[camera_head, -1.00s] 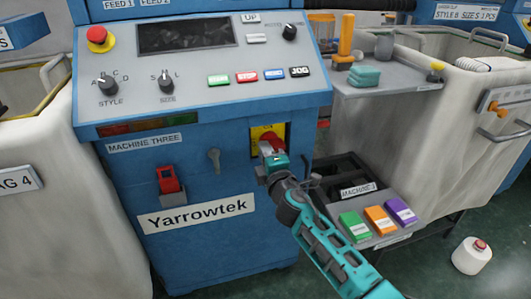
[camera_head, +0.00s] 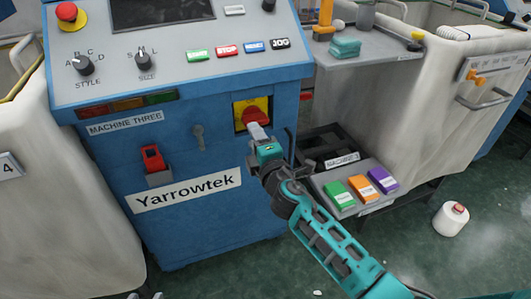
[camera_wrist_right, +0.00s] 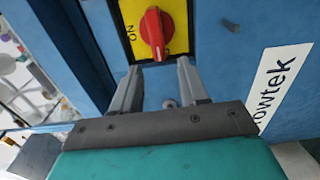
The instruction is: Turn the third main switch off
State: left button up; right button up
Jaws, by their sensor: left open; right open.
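The red rotary switch (camera_head: 255,115) sits on a yellow plate (camera_head: 240,107) on the blue front of the machine labelled MACHINE THREE. My right gripper (camera_head: 257,131) is just in front of and below it. In the right wrist view, the open fingers (camera_wrist_right: 157,72) point at the red switch (camera_wrist_right: 153,32), with nothing between them and a small gap to the knob. The knob's long handle runs up and down in that view, beside the ON mark. My left gripper (camera_head: 146,294) shows only as grey tips at the bottom edge, far from the switch.
A red lever switch (camera_head: 152,158) and a key-like grey part (camera_head: 199,137) are on the same panel. A white yarn cone (camera_head: 450,219) is on the floor.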

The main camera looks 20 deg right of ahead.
pick_arm(q)
jog(key=shift+s+a, duration=0.15)
jog(key=shift+a, duration=0.05)
pick_arm(e)
jog(key=s, duration=0.7)
jog(key=shift+s+d, duration=0.15)
jog(key=shift+s, duration=0.2)
jog(key=s+a+f+m+g+y, duration=0.1)
jog(key=s+f+m+g, duration=0.2)
jog(key=s+f+m, duration=0.4)
jog(key=s+f+m+g+y, duration=0.1)
jog(key=s+f+m+g, duration=0.35)
jog(key=s+m, duration=0.45)
pick_arm(q)
jog(key=s+a+r+y+p, duration=0.1)
jog(key=a+r+p, duration=0.2)
jog(key=r+p, duration=0.8)
jog(key=p, duration=0.5)
jog(key=shift+s+r, duration=0.25)
pick_arm(e)
jog(key=s+d+r, duration=0.2)
jog(key=s+r, duration=0.1)
jog(key=r, duration=0.7)
jog(key=shift+s+r+h, duration=0.15)
jog(key=shift+h, duration=0.15)
jog(key=shift+d, duration=0.1)
